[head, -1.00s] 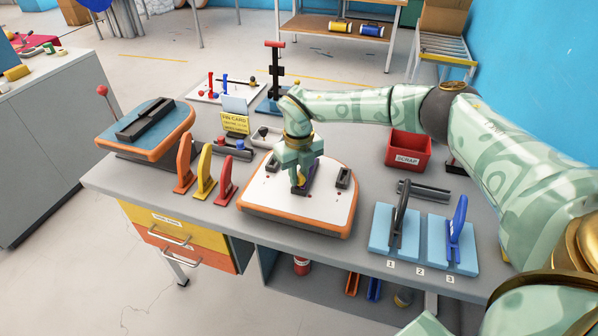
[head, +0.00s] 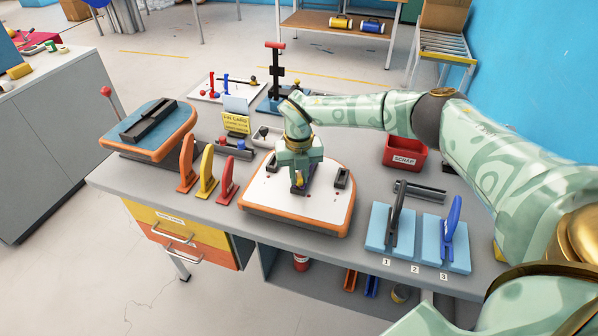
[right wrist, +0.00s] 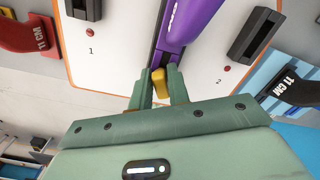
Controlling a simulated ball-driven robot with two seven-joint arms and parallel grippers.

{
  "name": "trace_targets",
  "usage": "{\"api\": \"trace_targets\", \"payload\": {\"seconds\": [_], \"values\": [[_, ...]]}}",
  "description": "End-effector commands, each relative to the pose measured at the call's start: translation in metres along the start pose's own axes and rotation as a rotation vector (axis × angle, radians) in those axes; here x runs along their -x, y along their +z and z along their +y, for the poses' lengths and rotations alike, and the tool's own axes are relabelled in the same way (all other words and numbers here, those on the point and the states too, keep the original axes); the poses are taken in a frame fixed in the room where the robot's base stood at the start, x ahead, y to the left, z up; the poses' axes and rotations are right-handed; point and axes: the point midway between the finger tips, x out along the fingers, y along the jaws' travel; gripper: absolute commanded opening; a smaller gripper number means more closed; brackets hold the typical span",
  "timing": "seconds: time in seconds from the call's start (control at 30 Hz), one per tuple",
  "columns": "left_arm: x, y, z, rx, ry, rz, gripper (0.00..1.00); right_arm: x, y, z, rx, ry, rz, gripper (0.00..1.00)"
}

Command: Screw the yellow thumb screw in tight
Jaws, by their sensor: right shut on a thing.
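The yellow thumb screw (right wrist: 158,82) shows between the fingers of my right gripper (right wrist: 159,88) in the right wrist view. The gripper is shut on it. The screw sits at the near end of a purple fin (right wrist: 185,25), which stands in a dark slot on the white board with an orange edge (head: 320,205). In the head view my right gripper (head: 299,183) points down over the middle of this board, and a bit of yellow shows at its fingers. The screw's lower part is hidden. My left gripper is not in view.
Dark side boxes (head: 341,178) flank the middle slot. Red, yellow and orange fins (head: 206,172) stand left of the board. Blue stands (head: 392,232) with upright fins are at the right, and a red scrap bin (head: 405,152) is behind them.

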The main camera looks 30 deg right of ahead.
Motion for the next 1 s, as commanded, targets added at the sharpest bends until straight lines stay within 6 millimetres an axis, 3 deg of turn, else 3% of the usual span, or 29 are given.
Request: {"api": "trace_targets", "payload": {"seconds": [0.2,0.67,1.0], "values": [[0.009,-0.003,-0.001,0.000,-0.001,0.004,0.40,0.002,0.001,-0.001,-0.107,0.001,-0.002,0.00],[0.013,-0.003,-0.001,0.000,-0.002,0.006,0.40,0.002,0.001,-0.001,-0.150,0.001,-0.001,0.00],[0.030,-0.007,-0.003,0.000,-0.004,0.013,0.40,0.004,0.000,-0.002,-0.358,0.002,-0.002,0.00]]}}
